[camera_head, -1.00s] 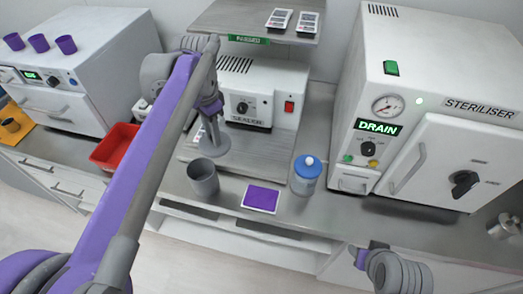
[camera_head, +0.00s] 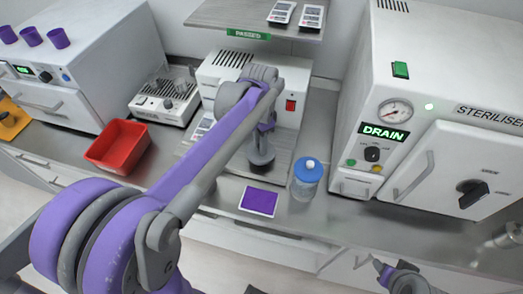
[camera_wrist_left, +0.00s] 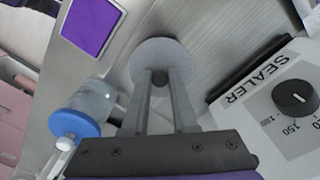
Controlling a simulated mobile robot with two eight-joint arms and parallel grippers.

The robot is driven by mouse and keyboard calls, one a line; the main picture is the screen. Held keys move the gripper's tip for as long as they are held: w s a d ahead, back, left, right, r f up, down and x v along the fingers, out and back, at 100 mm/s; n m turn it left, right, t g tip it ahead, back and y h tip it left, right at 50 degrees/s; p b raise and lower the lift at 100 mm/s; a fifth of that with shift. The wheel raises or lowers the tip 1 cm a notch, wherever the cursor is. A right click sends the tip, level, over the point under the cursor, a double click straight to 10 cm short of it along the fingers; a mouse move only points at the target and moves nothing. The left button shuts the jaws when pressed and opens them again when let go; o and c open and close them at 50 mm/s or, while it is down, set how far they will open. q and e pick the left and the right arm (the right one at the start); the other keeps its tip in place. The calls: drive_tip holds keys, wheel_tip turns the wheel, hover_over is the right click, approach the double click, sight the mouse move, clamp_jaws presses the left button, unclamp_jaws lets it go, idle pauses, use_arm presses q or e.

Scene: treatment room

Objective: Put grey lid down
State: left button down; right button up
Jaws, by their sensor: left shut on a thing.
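The grey lid (camera_head: 261,160) is a round disc with a small knob, just in front of the sealer. My left gripper (camera_head: 262,146) is shut on its knob from above. In the left wrist view the lid (camera_wrist_left: 160,52) lies beyond the fingertips (camera_wrist_left: 160,80), with the knob between them. The lid is close over the grey board in front of the sealer; I cannot tell whether it touches. My right gripper (camera_head: 388,275) is at the bottom right, and its jaw state is unclear.
A blue-capped jar (camera_head: 307,178) and a purple square mat (camera_head: 259,201) are on the counter near the lid. The sealer (camera_head: 290,78) stands behind, the steriliser (camera_head: 437,160) to the right. A red tray (camera_head: 118,146) is at left.

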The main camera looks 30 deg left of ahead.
use_arm(q)
drive_tip(key=shift+f, duration=1.8)
drive_tip(key=shift+f, duration=0.1)
drive_tip(key=c, duration=1.2)
unclamp_jaws()
drive_tip(key=shift+f, duration=0.1)
drive_tip(key=o, duration=0.5)
